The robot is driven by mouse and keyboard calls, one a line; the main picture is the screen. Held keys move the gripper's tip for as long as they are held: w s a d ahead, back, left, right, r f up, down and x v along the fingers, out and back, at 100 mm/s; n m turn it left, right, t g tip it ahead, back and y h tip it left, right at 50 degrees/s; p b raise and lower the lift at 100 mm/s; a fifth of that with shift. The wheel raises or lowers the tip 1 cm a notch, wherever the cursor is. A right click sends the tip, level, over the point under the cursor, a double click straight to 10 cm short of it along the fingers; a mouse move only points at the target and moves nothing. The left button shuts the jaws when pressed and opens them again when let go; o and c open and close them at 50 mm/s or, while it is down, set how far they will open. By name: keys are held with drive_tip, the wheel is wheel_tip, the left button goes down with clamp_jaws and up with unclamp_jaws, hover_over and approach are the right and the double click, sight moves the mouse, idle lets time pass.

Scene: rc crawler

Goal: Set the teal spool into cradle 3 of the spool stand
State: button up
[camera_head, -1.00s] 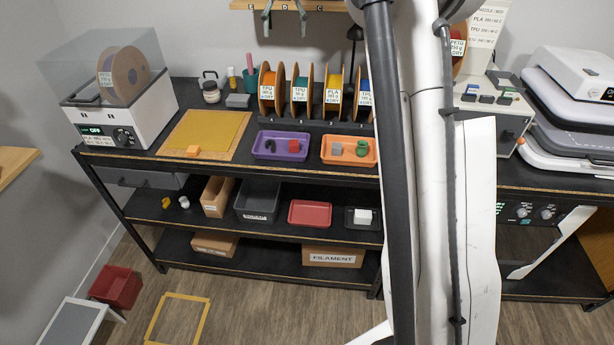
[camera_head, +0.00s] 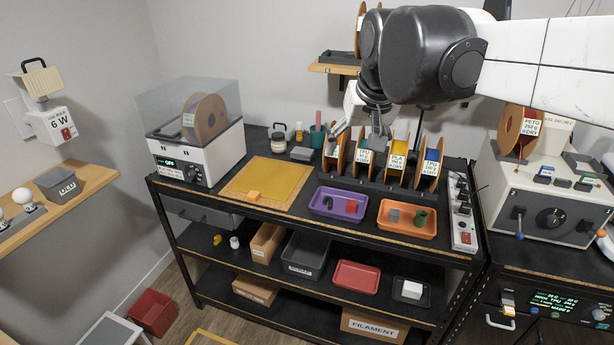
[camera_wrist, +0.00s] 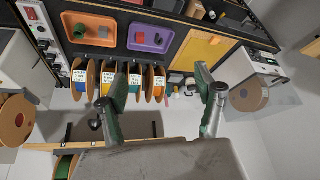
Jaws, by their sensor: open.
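The spool stand (camera_head: 372,187) is a dark rack at the back of the bench, holding several upright spools. The second spool from the left, labelled TPU (camera_head: 365,156), looks teal; my fingers partly cover it. A yellow spool (camera_head: 399,158) and a blue spool (camera_head: 431,166) stand to its right. A green-teal spool on the wall shelf shows at the lower left of the wrist view (camera_wrist: 66,166). I cannot read the cradle numbers. My gripper (camera_head: 358,138) is open and empty, above and in front of the stand's left part. Its fingers also show in the wrist view (camera_wrist: 161,80).
A purple tray (camera_head: 318,210) and an orange tray (camera_head: 388,228) lie in front of the stand. A power strip (camera_head: 462,236) is at its right. A dryer box (camera_head: 192,150) and yellow mat (camera_head: 238,188) are left. The wall shelf (camera_head: 318,68) overhangs behind.

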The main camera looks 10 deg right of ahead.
drive_tip(key=s+a+f+t, duration=0.1)
drive_tip(key=s+f, duration=0.5)
drive_tip(key=s, duration=0.2)
drive_tip(key=s+a+f+n, duration=0.1)
drive_tip(key=s+a+f, duration=0.1)
drive_tip(key=s+f, duration=0.4)
drive_tip(key=shift+s+a+n+t, duration=0.3)
drive_tip(key=shift+s+t, duration=0.1)
drive_tip(key=shift+s, duration=0.45)
